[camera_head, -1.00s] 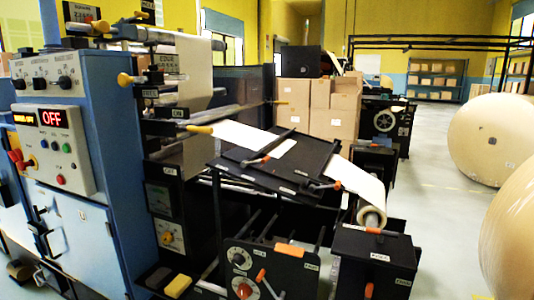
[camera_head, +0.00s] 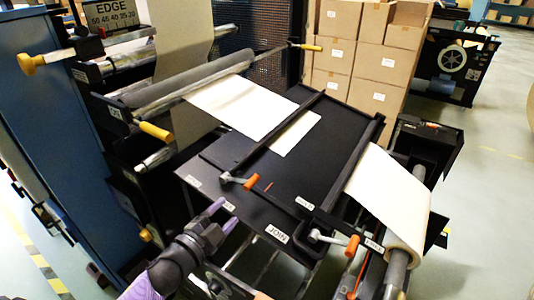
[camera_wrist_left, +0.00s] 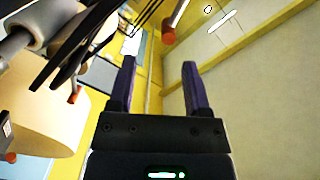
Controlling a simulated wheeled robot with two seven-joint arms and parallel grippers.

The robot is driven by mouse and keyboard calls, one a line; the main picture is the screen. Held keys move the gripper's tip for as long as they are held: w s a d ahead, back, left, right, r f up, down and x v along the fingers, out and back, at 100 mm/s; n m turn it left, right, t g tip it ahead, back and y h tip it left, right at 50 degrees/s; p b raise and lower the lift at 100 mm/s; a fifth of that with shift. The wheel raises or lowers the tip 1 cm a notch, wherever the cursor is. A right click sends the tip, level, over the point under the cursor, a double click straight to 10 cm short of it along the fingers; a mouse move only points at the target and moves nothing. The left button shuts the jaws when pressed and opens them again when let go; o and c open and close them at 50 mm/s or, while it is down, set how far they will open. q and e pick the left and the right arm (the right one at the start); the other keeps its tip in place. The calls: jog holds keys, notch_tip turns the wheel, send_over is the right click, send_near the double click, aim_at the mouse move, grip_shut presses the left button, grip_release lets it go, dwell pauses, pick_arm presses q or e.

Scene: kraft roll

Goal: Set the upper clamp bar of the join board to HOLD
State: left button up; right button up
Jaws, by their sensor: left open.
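The black join board (camera_head: 318,148) lies tilted in the middle of the head view, with a JOIN label on its front edge. Two dark clamp bars cross it: the left bar (camera_head: 270,132) has a metal lever with an orange grip (camera_head: 251,182), and the right bar (camera_head: 352,168) has a similar orange-gripped lever (camera_head: 352,247). I cannot tell which position either lever is in. My left gripper (camera_head: 224,214) is open and empty, in front of the board's left lever, apart from it. Its purple fingers stand apart in the left wrist view (camera_wrist_left: 160,75). My right gripper is not in view.
A paper strip (camera_head: 245,105) runs from the left roller onto the board; another paper web (camera_head: 390,205) lies over a roller on the right. Yellow handles (camera_head: 155,131) jut from the machine at left. Cardboard boxes (camera_head: 365,50) stand behind. Open floor shows at right.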

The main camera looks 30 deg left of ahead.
aim_at(251, 184)
pick_arm(q)
jog(key=w, duration=0.3)
jog(key=w+r+b, duration=0.1)
jog(key=w, duration=0.3)
jog(key=w+d, duration=0.1)
jog(key=w, duration=0.2)
jog(key=shift+w+r, duration=0.15)
jog(key=shift+r, duration=0.05)
grip_shut()
dwell(1.0)
